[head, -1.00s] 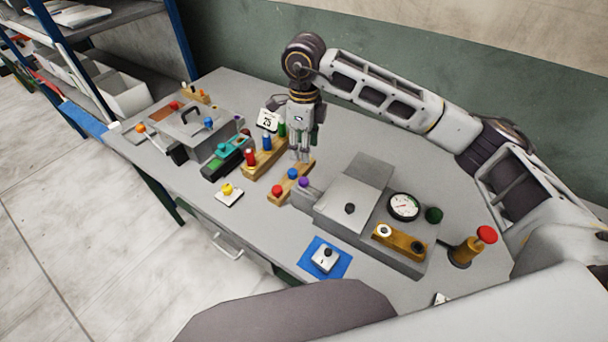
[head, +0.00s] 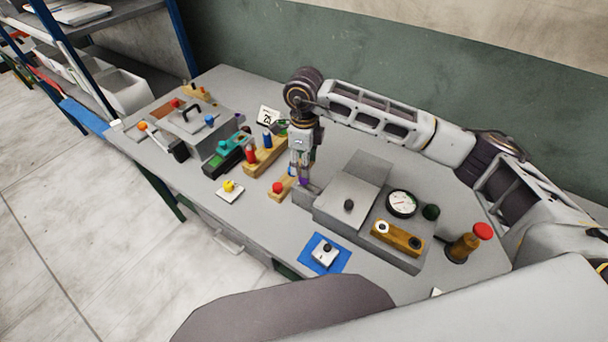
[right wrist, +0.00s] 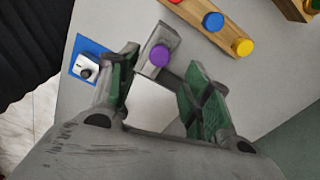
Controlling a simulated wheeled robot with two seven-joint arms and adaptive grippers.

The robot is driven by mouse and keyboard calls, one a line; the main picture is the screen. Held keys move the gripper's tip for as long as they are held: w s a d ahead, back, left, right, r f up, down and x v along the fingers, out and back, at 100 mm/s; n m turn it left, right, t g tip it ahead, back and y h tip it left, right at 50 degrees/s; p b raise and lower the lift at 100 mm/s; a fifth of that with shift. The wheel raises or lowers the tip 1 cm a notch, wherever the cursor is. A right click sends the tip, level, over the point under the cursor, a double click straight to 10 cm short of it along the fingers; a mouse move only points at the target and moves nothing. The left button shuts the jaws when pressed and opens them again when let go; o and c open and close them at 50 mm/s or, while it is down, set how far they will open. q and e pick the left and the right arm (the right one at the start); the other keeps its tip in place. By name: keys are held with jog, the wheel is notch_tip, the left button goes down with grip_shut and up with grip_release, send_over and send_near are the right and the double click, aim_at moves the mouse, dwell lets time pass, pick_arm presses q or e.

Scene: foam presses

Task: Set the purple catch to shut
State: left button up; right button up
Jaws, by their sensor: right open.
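The purple catch (head: 304,182) is a round purple knob on a grey arm at the left end of the grey press (head: 335,208). In the head view my right gripper (head: 303,180) is over it, pointing down and partly covering it. In the right wrist view the purple knob (right wrist: 161,56) shows between the tips of my right gripper (right wrist: 163,62). The green-padded fingers are spread either side of the knob, with visible gaps. I cannot tell from the pictures which setting the catch is in. My left gripper is not in view.
A wooden block with red, blue and yellow knobs (right wrist: 240,46) lies close beside the catch. A small switch box on a blue mat (head: 345,264) is in front of the press. A dial gauge (head: 401,203) and a red-topped post (head: 465,246) are to the right.

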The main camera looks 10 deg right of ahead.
aim_at(309, 184)
jog(key=shift+f+p, duration=0.75)
jog(key=shift+f, duration=2.8)
grip_shut()
